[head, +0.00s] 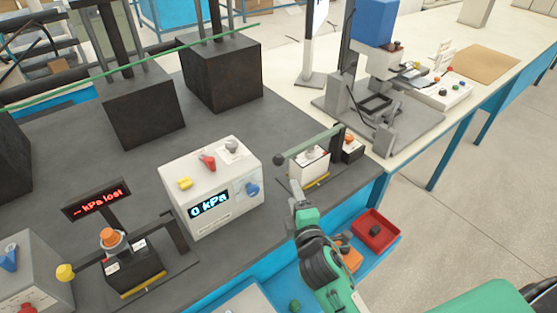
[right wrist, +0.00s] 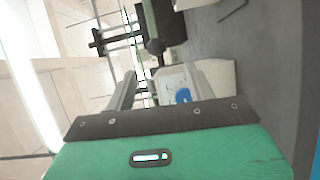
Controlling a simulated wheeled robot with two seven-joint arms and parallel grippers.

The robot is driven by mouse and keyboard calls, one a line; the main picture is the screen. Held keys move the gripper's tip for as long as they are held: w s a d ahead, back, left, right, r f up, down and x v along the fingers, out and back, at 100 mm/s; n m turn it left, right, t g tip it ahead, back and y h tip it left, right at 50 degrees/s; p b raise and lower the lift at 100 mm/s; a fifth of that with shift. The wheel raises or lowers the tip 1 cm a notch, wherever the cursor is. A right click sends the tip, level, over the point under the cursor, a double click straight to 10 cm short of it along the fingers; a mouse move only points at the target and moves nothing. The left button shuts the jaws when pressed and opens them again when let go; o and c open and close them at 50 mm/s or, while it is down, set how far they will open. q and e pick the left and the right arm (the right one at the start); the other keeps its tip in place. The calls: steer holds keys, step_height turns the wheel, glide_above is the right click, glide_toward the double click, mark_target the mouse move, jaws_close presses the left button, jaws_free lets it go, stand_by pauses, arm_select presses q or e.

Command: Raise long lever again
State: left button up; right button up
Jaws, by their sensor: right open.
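The lever with the dark green knob (head: 281,160) slopes up to the right, to a dark post by a small white box (head: 309,165). My right gripper (head: 297,190) is below and a little right of that knob. In the right wrist view my right gripper (right wrist: 160,76) is open, with nothing between its fingers. A dark round knob (right wrist: 155,46) shows just beyond the gap, apart from both fingers. A second lever has a yellow knob (head: 65,272) at its left end and slopes up to a post at right. My left gripper is out of view.
A white gauge box (head: 215,190) reading 0 kPa stands left of my right gripper. A dark sign (head: 97,199) reads "kPa lost". A red tray (head: 376,235) lies right of my right arm. Large black blocks (head: 222,75) stand behind; grey bench top lies between.

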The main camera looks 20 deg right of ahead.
mark_target(280, 165)
steer(key=shift+n, duration=0.3)
steer(key=w+p, duration=0.1)
steer(key=w, duration=0.3)
steer(key=w+p, duration=0.1)
steer(key=w, duration=0.4)
steer(key=w+p, duration=0.1)
steer(key=w, duration=0.4)
steer(key=shift+r, duration=0.25)
steer(key=shift+c, duration=0.4)
jaws_close()
